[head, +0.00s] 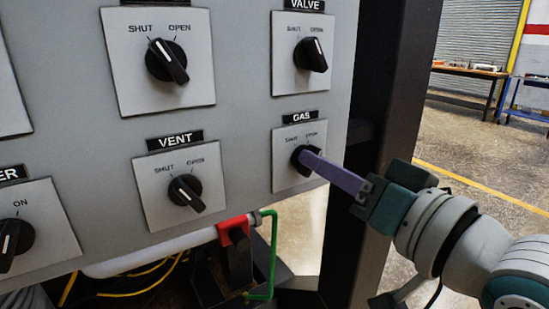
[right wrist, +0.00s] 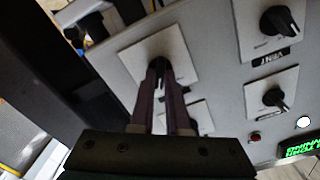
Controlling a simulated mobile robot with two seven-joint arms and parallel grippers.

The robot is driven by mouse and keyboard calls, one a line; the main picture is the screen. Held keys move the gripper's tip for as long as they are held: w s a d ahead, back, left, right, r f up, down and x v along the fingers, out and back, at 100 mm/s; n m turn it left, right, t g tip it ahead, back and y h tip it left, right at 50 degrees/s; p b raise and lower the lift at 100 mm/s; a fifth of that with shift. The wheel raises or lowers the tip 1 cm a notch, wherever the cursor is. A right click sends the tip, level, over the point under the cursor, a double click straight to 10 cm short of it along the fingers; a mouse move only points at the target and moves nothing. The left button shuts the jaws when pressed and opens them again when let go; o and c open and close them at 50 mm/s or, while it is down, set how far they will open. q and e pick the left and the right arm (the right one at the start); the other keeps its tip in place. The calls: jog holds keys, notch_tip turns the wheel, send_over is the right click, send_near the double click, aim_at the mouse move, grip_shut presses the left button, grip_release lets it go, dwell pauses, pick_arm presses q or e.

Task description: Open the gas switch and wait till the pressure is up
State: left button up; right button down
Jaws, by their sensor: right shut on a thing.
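The gas switch is a black rotary knob (head: 299,157) on a pale square plate (head: 283,178), with SHUT and OPEN marks and a black GAS label above. My right gripper (head: 310,158) comes in from the right, its purple fingers shut on this knob. In the right wrist view the two fingers (right wrist: 162,68) straddle the knob in front of its pale plate (right wrist: 180,42). The fingers cover much of the knob, so I cannot tell which mark it points to. My left gripper is not in view.
The VENT knob (head: 185,190) is left of the gas switch and the VALVE knob (head: 311,54) is above it. A dark post (head: 385,100) stands right of the panel. A green lit display (right wrist: 303,148) shows in the right wrist view, unreadable.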

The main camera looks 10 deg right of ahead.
dwell(0.3)
jog(key=c, duration=0.9)
grip_release()
jog(key=v, duration=1)
jog(key=shift+r+p, duration=0.1)
jog(key=shift+p, duration=0.25)
